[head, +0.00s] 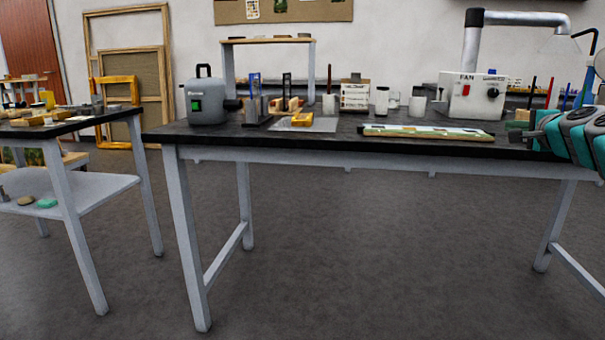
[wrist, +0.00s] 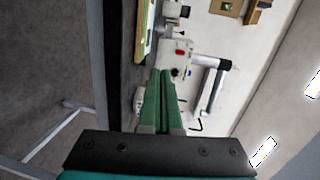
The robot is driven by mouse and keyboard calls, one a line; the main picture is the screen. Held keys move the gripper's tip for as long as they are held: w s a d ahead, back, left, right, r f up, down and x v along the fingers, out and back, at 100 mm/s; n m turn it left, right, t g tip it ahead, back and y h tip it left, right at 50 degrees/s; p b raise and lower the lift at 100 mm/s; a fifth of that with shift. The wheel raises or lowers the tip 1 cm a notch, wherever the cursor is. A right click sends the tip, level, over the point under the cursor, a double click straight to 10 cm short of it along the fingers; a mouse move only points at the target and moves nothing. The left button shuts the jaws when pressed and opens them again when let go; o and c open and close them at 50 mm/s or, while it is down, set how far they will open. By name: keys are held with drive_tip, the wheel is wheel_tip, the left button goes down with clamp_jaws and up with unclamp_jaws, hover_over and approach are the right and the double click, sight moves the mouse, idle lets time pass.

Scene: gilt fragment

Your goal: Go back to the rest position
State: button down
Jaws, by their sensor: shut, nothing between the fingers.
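My gripper (wrist: 161,76) shows its long green fingers together in the wrist view, with nothing between them. In the head view, my teal and grey arm comes in from the right edge, over the right end of the dark-topped workbench (head: 330,140). The gripper end (head: 514,137) is near the bench's front edge there. The fingertips are small in that view, and I cannot tell whether they touch anything.
A white fan box (head: 472,96) with a duct stands behind on the bench. A long patterned strip (head: 426,132) lies near the front edge. A grey machine (head: 206,101) stands at the bench's left. A second table (head: 62,127) is at far left. The floor in front is clear.

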drive_tip(key=a+f+n+g+y, duration=0.2)
drive_tip(key=a+f+n+y, duration=0.15)
drive_tip(key=a, duration=0.85)
drive_tip(key=a+f+n+g+y, duration=0.2)
drive_tip(key=a+f+n, duration=0.2)
drive_tip(key=a, duration=0.7)
drive_tip(key=s+a+f+n+g+y+p, duration=0.1)
drive_tip(key=s+a+f+n+g, duration=0.1)
drive_tip(key=s+a+f, duration=0.3)
drive_tip(key=s+a+f+n+g+p, duration=0.1)
drive_tip(key=s+a+f+n+g, duration=0.2)
drive_tip(key=a, duration=0.5)
drive_tip(key=s+a+f+n+g+h, duration=0.1)
drive_tip(key=s+a+f+n+g, duration=0.15)
drive_tip(key=s+f, duration=0.55)
drive_tip(key=s+a+f+n+g, duration=0.2)
drive_tip(key=s+a+f, duration=0.2)
drive_tip(key=s, duration=0.7)
drive_tip(key=s+d+f+n+g+h, duration=0.1)
drive_tip(key=s+f+g, duration=0.1)
drive_tip(key=s, duration=0.7)
drive_tip(key=s+d+f+n+g+h+p, duration=0.1)
drive_tip(key=s+f, duration=0.3)
drive_tip(key=s, duration=0.4)
drive_tip(key=shift+s+d+f+g+h, duration=0.25)
drive_tip(key=shift+s+d+g+h, duration=0.2)
drive_tip(key=shift+d+g, duration=0.3)
drive_tip(key=shift+w, duration=0.1)
